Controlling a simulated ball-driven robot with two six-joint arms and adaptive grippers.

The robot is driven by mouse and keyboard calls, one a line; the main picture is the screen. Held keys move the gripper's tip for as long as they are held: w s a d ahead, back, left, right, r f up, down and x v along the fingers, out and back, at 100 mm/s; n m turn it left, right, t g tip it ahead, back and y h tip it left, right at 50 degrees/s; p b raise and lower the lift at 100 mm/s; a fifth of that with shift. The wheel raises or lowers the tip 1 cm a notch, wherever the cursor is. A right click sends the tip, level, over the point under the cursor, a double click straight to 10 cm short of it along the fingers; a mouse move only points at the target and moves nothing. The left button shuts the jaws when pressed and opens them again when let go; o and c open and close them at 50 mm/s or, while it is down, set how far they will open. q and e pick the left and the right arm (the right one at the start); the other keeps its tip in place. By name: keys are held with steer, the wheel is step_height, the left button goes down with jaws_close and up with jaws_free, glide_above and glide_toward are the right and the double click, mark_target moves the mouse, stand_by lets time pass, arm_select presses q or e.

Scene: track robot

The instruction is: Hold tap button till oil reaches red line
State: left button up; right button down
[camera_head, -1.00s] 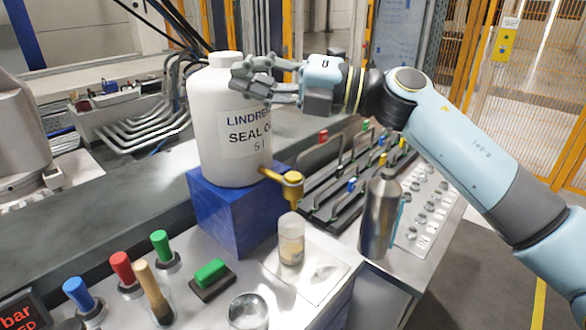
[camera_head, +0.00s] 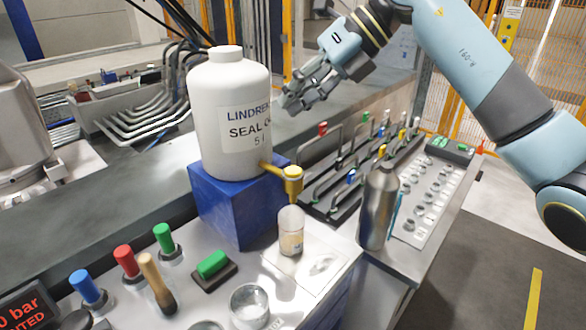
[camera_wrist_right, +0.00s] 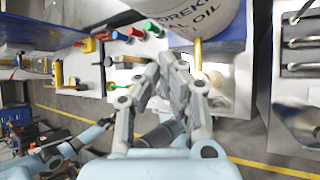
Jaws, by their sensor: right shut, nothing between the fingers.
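A white oil bottle (camera_head: 228,110) labelled "SEAL O..." stands on a blue block (camera_head: 232,205). Its yellow tap (camera_head: 290,174) sticks out at the lower right. A small clear cup (camera_head: 291,232) with some pale yellow oil stands under the tap; I cannot make out a red line on it. My right gripper (camera_head: 290,101) is beside the bottle's right side, above the tap, and apart from the tap. It is shut and empty; its fingers also show in the right wrist view (camera_wrist_right: 172,62).
A steel flask (camera_head: 378,205) stands right of the cup.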

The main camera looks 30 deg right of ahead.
mark_target(294, 167)
steer(key=shift+f+b, duration=3)
steer(key=shift+f, duration=1.35)
steer(key=shift+f+b, duration=0.4)
steer(key=shift+f, duration=0.05)
steer(key=shift+f+b, duration=0.35)
steer(key=shift+f, duration=0.05)
stand_by(2.8)
